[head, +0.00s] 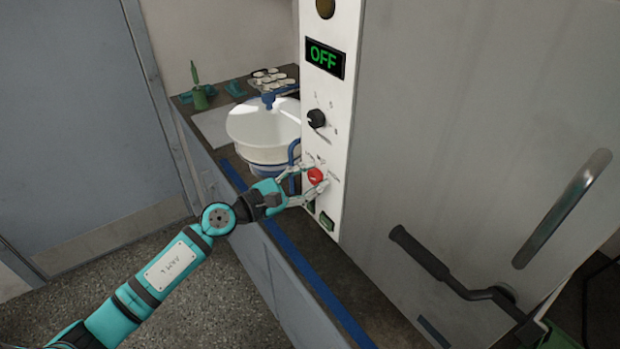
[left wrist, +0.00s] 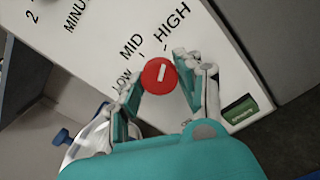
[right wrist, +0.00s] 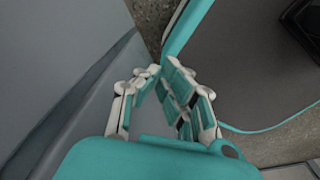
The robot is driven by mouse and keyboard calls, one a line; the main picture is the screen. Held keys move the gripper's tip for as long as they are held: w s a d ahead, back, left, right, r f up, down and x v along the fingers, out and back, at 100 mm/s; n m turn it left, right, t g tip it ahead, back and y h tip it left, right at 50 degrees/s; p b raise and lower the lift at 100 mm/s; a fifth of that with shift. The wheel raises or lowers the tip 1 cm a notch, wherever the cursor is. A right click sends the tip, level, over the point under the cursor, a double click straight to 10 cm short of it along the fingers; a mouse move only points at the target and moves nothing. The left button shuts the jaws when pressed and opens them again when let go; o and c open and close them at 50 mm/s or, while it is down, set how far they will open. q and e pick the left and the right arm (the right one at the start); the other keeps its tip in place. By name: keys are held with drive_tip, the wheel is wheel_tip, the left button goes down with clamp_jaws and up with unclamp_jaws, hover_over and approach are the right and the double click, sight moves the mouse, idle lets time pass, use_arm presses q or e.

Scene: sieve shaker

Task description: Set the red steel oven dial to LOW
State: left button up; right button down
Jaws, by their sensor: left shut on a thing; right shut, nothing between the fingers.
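The red dial (head: 315,176) is low on the white control panel (head: 334,140). In the left wrist view, the red dial (left wrist: 157,80) has a short white mark. The mark slants up and right, nearer HIGH than LOW. LOW, MID and HIGH are printed around it from lower left to upper right. My left gripper (head: 304,182) is shut on the dial; its fingers sit on both sides of it in the left wrist view (left wrist: 159,79). My right gripper (right wrist: 161,72) is shut and empty, seen only in the right wrist view.
A door handle (head: 565,205) and a black lever (head: 440,268) stick out at right.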

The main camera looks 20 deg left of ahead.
use_arm(q)
drive_tip(key=shift+n, duration=0.3)
drive_tip(key=n+p, duration=0.2)
drive_tip(key=n, duration=0.3)
drive_tip(key=shift+r, duration=0.1)
drive_tip(key=n+p, duration=0.3)
drive_tip(key=n, duration=0.3)
drive_tip(key=shift+n, duration=0.4)
drive_tip(key=n+p, duration=0.2)
drive_tip(key=n, duration=0.4)
drive_tip(key=shift+s+d+p, duration=0.1)
drive_tip(key=shift+p, duration=0.2)
drive_tip(key=n+p, duration=0.1)
drive_tip(key=n, duration=0.3)
drive_tip(key=shift+n+p, duration=0.45)
drive_tip(key=shift+n, duration=0.25)
drive_tip(key=o, duration=1.2)
drive_tip(key=shift+c, duration=0.2)
